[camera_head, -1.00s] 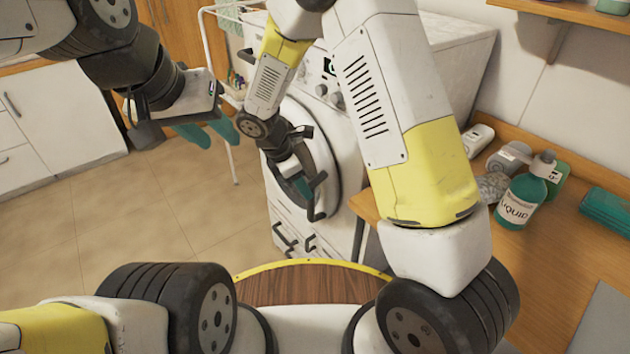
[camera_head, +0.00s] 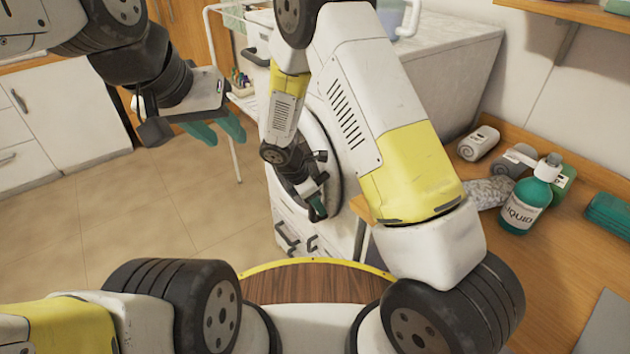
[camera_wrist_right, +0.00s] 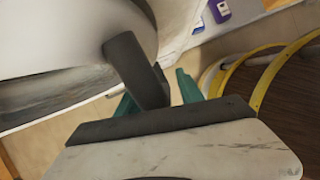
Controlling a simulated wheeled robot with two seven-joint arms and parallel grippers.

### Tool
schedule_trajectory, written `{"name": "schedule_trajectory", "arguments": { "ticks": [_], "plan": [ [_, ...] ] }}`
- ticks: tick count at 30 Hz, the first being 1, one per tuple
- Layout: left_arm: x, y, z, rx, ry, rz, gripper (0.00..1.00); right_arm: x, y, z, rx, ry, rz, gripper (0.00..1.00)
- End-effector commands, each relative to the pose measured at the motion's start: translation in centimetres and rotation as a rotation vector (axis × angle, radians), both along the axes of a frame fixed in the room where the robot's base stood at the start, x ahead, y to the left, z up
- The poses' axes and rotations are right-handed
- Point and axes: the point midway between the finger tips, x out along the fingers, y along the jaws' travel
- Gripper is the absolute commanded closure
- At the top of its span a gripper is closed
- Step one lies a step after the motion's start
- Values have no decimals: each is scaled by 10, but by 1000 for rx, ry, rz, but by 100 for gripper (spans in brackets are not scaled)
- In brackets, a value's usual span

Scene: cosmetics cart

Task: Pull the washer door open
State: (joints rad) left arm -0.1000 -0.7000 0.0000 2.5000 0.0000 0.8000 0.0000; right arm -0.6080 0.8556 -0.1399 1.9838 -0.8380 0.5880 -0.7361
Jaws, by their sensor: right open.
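The white washer (camera_head: 440,75) stands behind my right arm. Its round door (camera_head: 334,165), with a dark rim, is partly covered by that arm and looks flush with the front. My right gripper (camera_head: 318,208) is at the right-hand side of the door. In the right wrist view, the dark door handle (camera_wrist_right: 138,68) stands between the open teal fingers of my right gripper (camera_wrist_right: 156,95). Whether they touch it is unclear. My left gripper (camera_head: 216,131) hangs in the air left of the washer, its teal fingers apart and empty.
A wooden counter (camera_head: 560,275) on the right holds a green liquid bottle (camera_head: 527,200), rolled towels (camera_head: 478,143) and a green item (camera_head: 608,212). A drying rack (camera_head: 236,155) stands left of the washer. The tiled floor (camera_head: 160,215) in front is clear.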

Motion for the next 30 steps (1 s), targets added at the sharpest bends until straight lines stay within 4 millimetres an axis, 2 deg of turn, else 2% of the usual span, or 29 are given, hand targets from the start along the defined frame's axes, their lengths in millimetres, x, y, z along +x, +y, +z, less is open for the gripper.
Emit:
{"name": "schedule_trajectory", "arguments": {
  "ticks": [4,5,11,30],
  "plan": [
    [0,0,0,0,0,0,64,0,0,0,0,0,0,56],
    [0,0,0,0,0,0,64,0,0,0,0,0,0,60],
    [0,0,0,0,0,0,64,0,0,0,0,0,0,99],
    [0,0,0,0,0,0,64,0,0,1,0,0,-1,100]
  ]
}}
